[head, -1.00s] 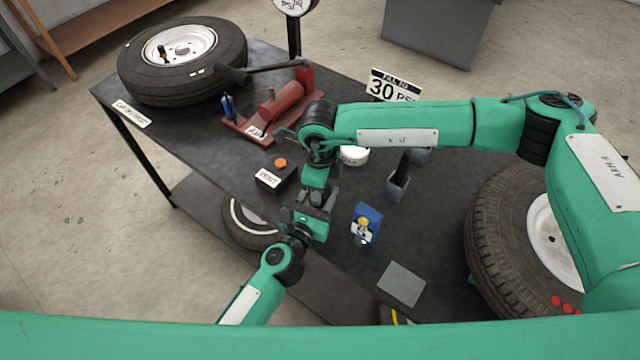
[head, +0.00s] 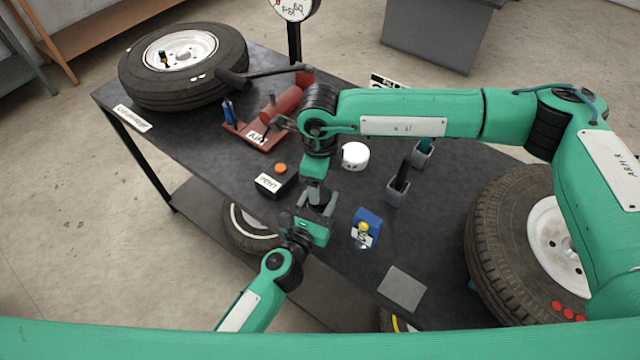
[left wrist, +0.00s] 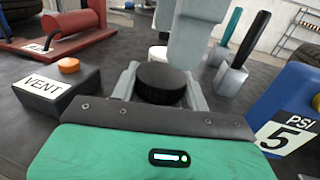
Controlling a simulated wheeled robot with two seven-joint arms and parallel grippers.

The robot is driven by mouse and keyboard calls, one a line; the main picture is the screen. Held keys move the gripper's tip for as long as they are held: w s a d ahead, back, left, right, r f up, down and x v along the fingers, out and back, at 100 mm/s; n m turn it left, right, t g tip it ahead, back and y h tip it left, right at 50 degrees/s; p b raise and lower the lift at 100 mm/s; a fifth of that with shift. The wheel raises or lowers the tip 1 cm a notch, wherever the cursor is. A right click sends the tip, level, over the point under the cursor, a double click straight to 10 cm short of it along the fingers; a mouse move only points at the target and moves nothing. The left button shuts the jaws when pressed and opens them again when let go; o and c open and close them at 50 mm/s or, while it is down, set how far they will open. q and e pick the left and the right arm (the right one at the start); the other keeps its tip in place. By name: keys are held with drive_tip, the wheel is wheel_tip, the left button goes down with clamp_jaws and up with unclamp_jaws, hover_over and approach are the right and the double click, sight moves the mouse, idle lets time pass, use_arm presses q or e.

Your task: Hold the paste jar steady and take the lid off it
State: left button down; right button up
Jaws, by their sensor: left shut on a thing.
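My left gripper (head: 318,208) is shut on a round black-topped thing, which I take to be the paste jar (left wrist: 161,84). It sits between the two grey fingers in the left wrist view; its lower part is hidden. I cannot tell whether the black top is the lid. My right gripper (head: 313,187) points down from above, close to my left gripper. In the left wrist view its pale grey part (left wrist: 192,40) is just above and behind the black top. Whether its fingers are open or shut does not show.
A black VENT box (head: 277,180) stands left of the grippers, a blue PSI block (head: 370,218) right. A white round labelled thing (head: 355,153) and grey holders (head: 397,192) stand behind. The red press (head: 285,103) and a tyre (head: 180,60) are farther back. Bare tabletop (head: 345,250) lies in front.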

use_arm(q)
drive_tip(key=c, duration=0.6)
unclamp_jaws()
drive_tip(key=shift+c, duration=0.2)
